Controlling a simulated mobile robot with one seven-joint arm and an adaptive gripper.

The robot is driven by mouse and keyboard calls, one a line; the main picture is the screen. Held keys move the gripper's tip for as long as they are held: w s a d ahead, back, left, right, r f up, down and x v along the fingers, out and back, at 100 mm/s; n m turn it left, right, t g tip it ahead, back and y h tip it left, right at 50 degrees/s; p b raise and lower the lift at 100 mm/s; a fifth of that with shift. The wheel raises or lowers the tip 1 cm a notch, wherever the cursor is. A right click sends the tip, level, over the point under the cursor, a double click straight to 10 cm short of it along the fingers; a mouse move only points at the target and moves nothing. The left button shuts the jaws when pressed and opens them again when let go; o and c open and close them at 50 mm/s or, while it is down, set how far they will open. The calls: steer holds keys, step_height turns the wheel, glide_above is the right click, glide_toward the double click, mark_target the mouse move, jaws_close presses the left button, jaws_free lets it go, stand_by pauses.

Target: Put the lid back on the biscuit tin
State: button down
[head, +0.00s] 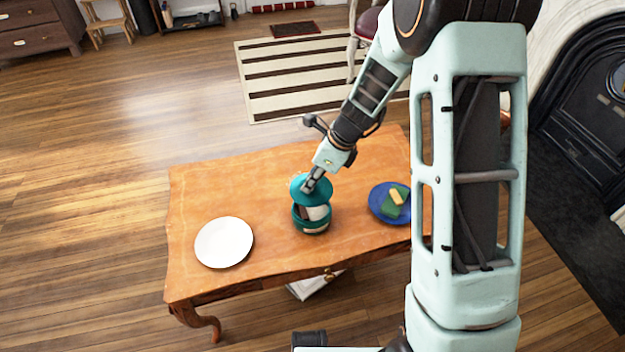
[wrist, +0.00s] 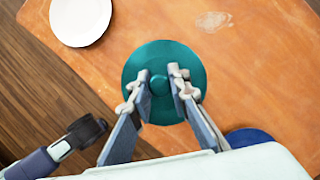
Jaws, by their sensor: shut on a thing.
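The teal round lid (head: 297,188) is in my gripper (head: 311,184), above the biscuit tin (head: 300,224) on the wooden table. The tin is teal with a pale label, stands upright, and its pale and dark contents show in the gap under the lid. In the wrist view, my gripper (wrist: 159,84) has its fingers on either side of the knob in the middle of the lid (wrist: 165,54). The lid hides the tin in that view.
A white plate (head: 224,242) lies on the table (head: 275,258) to the left of the tin. A blue plate (head: 379,208) with a green and a yellow item is to the right. Bare tabletop lies between them and behind the tin.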

steer(key=shift+f, duration=0.1)
step_height(320, 180, down, 4)
steer(key=b, duration=0.4)
steer(key=shift+f+b, duration=0.8)
steer(key=shift+f, duration=0.35)
steer(key=shift+r+p, duration=0.1)
steer(key=shift+p, duration=0.35)
steer(key=shift+f, duration=0.2)
stand_by(0.8)
stand_by(0.9)
steer(key=c, duration=1.3)
jaws_free()
steer(key=shift+o, duration=0.2)
steer(key=shift+p, duration=0.3)
